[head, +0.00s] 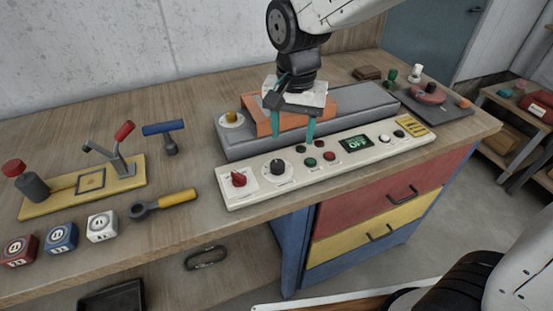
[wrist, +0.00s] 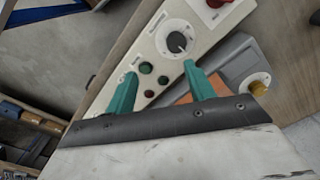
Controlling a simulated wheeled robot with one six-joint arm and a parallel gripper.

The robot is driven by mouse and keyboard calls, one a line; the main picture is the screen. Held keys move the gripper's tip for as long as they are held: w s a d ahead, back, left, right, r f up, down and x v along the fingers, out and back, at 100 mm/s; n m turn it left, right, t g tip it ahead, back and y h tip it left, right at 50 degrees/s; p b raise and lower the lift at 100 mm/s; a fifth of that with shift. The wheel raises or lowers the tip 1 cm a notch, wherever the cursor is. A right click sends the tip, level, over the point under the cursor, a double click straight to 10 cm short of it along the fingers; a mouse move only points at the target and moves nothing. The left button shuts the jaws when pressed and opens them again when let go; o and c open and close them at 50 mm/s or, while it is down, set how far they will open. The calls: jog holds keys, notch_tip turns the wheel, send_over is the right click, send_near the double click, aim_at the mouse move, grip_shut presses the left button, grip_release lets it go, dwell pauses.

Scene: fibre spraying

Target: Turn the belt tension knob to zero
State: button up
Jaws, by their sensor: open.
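A long cream control panel (head: 345,154) lies along the front of the bench. On it a black knob (head: 277,165) sits on a round white dial; in the wrist view the black knob (wrist: 177,42) shows just beyond my fingertips. A red knob (head: 239,179) is to its left, and a yellow knob (head: 231,117) sits on the grey base behind. I cannot read which one is labelled belt tension. My gripper (head: 293,138) is open, its teal fingers pointing down, empty, above and slightly behind the panel, apart from the black knob.
Green, red and black buttons and a display (head: 356,143) reading OFF are right of the black knob. An orange block (head: 265,124) on the grey base (head: 370,98) is close behind my fingers. A lever fixture (head: 112,160) and several dial blocks stand at left.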

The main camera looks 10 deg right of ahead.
aim_at(278, 163)
jog(key=shift+m, duration=0.3)
jog(key=a+f, duration=0.1)
jog(key=w+a+f, duration=0.1)
jog(key=a, duration=0.1)
jog(key=shift+f, duration=0.4)
notch_tip(278, 163, down, 7)
jog(key=shift+w+f, duration=0.1)
jog(key=c, duration=1)
